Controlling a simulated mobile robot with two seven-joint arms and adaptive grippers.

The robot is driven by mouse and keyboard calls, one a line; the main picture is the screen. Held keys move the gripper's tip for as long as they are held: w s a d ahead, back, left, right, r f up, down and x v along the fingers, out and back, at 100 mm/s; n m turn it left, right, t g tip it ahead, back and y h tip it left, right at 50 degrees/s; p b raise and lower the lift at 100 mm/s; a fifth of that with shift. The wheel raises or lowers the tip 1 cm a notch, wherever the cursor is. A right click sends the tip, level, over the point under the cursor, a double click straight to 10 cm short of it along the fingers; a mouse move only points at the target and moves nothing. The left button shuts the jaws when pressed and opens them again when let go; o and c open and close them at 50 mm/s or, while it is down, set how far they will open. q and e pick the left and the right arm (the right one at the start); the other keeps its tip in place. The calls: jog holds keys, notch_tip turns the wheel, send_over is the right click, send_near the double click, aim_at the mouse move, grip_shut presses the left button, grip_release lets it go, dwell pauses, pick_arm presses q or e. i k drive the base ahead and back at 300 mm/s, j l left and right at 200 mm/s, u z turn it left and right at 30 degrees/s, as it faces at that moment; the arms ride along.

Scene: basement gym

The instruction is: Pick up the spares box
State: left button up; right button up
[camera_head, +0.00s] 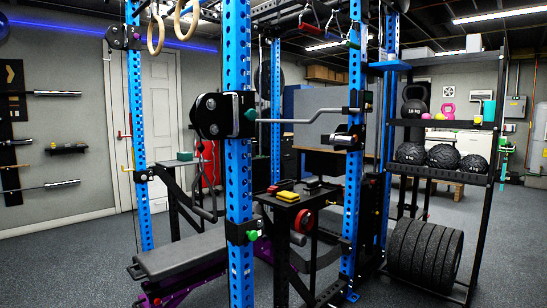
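No thing in the head view can be told for certain as the spares box. A small black stand (262,198) behind the near blue post carries several small items: a yellow and black block (287,196), and a dark item (313,184) behind it. They are too small to identify. A small green item (185,156) sits on a dark ledge further left. Neither of my grippers shows.
A blue power rack (238,180) stands in front. A padded bench (180,254) is at lower left. A black shelf (430,122) with kettlebells, balls and tyre-like plates (424,252) stands right. Grey floor (505,240) is open at far right.

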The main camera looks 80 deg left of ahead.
aim_at(183, 156)
jog(key=u, duration=3.25)
jog(key=i+j+u, duration=0.4)
jog(key=i, duration=0.95)
jog(key=i+j+u, duration=0.2)
jog(key=i+u, duration=0.2)
jog(key=i, duration=1.6)
jog(key=i+z, duration=0.15)
jog(key=i, duration=0.45)
jog(key=i+j, duration=0.15)
jog(key=i, duration=0.45)
jog(key=i+j+z, duration=0.1)
jog(key=i, duration=0.5)
jog(key=i+j+z, duration=0.1)
jog(key=i+z, duration=0.3)
jog(key=i+j+z, duration=0.2)
jog(key=z, duration=0.2)
jog(key=i+j+z, duration=0.55)
jog(key=j+z, duration=0.25)
jog(key=i+j+z, duration=0.2)
jog(key=j+z, duration=0.2)
jog(key=i+j+z, duration=0.1)
jog(key=j+z, duration=0.7)
jog(key=j, duration=0.15)
jog(key=j+z, duration=0.2)
jog(key=j, duration=0.3)
jog(key=k+j+z, duration=0.15)
jog(key=j, duration=0.3)
